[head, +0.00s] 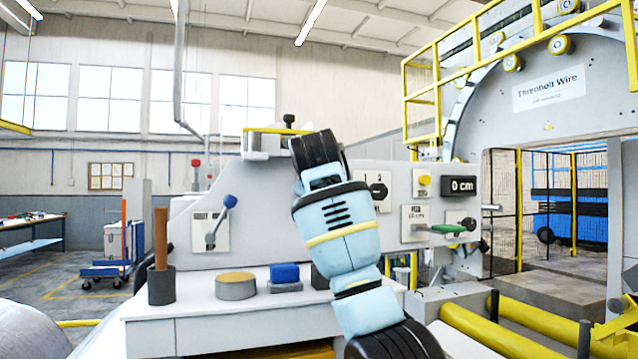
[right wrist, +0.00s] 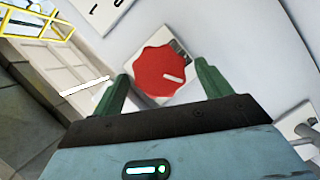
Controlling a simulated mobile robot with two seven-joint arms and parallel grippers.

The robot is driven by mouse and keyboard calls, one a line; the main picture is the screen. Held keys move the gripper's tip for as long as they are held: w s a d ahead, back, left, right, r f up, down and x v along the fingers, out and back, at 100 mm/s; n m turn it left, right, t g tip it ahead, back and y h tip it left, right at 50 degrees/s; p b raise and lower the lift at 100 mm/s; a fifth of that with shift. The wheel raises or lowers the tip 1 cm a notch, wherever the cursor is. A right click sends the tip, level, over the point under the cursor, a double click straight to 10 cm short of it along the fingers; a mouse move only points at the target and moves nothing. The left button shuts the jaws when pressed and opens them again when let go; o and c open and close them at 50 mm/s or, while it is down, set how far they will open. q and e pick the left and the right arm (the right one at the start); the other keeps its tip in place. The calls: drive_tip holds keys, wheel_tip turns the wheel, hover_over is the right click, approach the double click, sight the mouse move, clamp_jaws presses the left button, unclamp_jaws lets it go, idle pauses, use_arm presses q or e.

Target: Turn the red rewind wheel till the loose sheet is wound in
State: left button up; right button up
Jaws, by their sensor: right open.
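The red rewind wheel (right wrist: 160,70) shows in the right wrist view, a scalloped knob with a white mark, on a pale plate on the grey panel. My right gripper (right wrist: 162,74) is open, its two green fingers on either side of the wheel in the picture. I cannot tell whether the fingertips reach around the wheel or stop short of it. In the head view my right arm covers the wheel and its gripper. My left gripper is not in view. I cannot make out the loose sheet in either view.
A white shelf (head: 205,310) holds a dark cup (head: 161,285), a round tan-topped block (head: 236,286) and a blue block (head: 285,273). The panel carries a blue-knobbed lever (head: 222,218), a green-handled lever (head: 449,228) and a display (head: 462,185) reading 0 cm. Yellow rollers (head: 470,328) lie at right.

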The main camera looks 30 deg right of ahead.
drive_tip(key=v, duration=0.7)
drive_tip(key=shift+s, duration=0.15)
drive_tip(key=shift+a, duration=0.15)
